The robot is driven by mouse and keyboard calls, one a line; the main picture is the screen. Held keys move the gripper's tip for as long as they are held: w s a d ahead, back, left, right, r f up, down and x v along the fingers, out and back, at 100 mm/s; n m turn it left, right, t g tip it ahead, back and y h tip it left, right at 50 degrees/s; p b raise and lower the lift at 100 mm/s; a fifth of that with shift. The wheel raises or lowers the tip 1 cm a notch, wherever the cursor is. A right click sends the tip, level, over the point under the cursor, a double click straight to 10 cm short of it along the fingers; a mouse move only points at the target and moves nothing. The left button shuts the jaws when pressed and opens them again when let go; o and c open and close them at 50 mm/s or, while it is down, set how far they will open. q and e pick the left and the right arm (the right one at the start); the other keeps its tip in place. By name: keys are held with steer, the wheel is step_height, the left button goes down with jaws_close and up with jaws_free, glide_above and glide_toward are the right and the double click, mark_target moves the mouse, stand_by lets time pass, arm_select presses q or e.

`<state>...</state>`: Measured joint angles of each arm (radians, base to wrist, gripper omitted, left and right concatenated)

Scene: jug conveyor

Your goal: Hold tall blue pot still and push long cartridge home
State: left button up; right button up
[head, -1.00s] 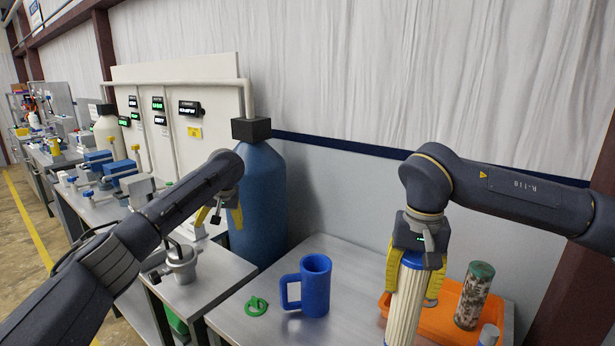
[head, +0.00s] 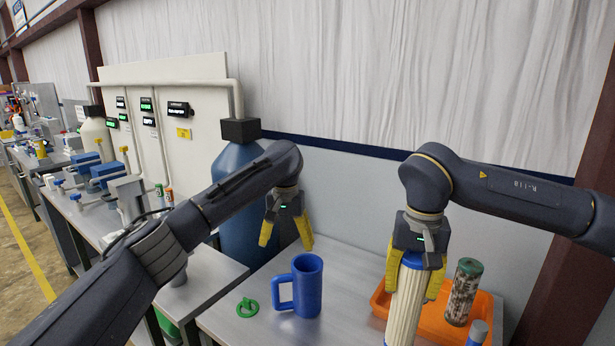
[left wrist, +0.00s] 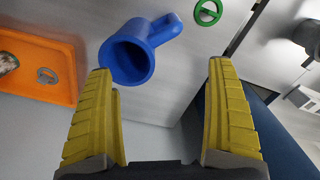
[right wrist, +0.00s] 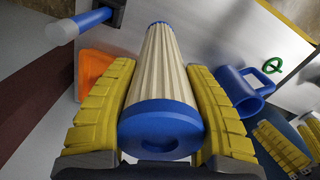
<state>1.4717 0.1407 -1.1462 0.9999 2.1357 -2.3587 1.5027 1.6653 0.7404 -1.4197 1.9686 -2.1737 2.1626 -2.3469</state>
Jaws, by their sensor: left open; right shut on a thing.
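The tall blue pot (head: 307,290), a mug-like jug with a side handle, stands upright on the metal table. Its open mouth shows in the left wrist view (left wrist: 128,60) and looks empty. My left gripper (head: 284,246) is open and empty, above and slightly left of the pot, not touching it. The long cartridge (head: 404,305), cream and pleated with blue end caps, is upright in my right gripper (head: 417,290), right of the pot. In the right wrist view the yellow fingers close around the cartridge (right wrist: 160,75) near its blue cap. Its lower end is cut off in the head view.
An orange tray (head: 473,325) at the right holds a dirty green-capped cartridge (head: 463,290). A green ring with a tab (head: 247,307) lies left of the pot. A large blue tank (head: 237,185) stands behind.

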mark_target(288, 275)
arm_select(q)
steer(key=shift+f, duration=5.85)
jaws_close()
jaws_free()
steer(key=shift+c, duration=0.3)
jaws_close()
